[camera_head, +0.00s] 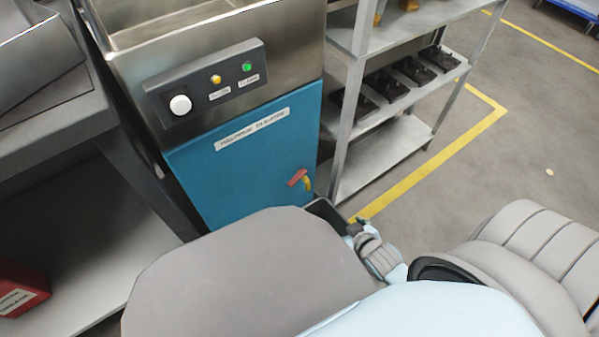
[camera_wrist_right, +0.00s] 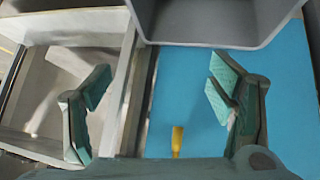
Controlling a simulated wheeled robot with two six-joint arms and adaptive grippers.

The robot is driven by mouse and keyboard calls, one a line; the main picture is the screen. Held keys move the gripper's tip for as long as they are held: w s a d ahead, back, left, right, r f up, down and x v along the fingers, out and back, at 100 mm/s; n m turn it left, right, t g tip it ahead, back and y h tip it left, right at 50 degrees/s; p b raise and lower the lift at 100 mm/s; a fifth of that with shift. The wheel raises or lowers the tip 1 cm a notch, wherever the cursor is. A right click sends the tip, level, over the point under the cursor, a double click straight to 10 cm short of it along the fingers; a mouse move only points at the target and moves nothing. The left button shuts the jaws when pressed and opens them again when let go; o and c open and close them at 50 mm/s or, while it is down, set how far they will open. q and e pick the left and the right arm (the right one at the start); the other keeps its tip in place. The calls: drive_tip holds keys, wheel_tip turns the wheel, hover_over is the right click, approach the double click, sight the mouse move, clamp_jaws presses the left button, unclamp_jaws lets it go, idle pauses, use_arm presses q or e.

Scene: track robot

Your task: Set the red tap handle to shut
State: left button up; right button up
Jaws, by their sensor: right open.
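The red tap handle (camera_head: 298,177) is low on the blue front panel (camera_head: 235,165) of a steel washer-like unit in the head view. It slants, with a yellow tap part (camera_head: 308,185) just to its right. My right gripper (camera_head: 357,230) is below and to the right of the tap, partly hidden by my arm. In the right wrist view its two green-padded fingers (camera_wrist_right: 160,88) are wide apart with nothing between them. The yellow part (camera_wrist_right: 177,141) shows low between the fingers there; I cannot make out the red handle in that view. My left gripper is out of view.
A grey open bin (camera_wrist_right: 208,25) stands against the blue panel; its dark rim (camera_head: 325,211) shows below the tap. A control panel (camera_head: 208,80) is above. A metal shelf rack (camera_head: 385,125) stands right, a grey bench (camera_head: 55,150) left.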

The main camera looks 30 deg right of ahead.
drive_tip(key=w+d+r+n+t+y+p, duration=0.1)
drive_tip(key=w+d+r+t+y, duration=0.1)
drive_tip(key=w+r+t, duration=0.25)
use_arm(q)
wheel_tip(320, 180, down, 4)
use_arm(e)
drive_tip(key=n+t+y, duration=0.3)
drive_tip(key=t+y, duration=0.1)
drive_tip(key=y, duration=0.2)
approach(297, 178)
use_arm(q)
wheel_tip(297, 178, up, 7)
drive_tip(key=b, duration=0.2)
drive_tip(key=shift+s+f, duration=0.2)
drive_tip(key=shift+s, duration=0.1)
use_arm(e)
drive_tip(key=x, duration=0.8)
drive_tip(key=shift+f, duration=0.15)
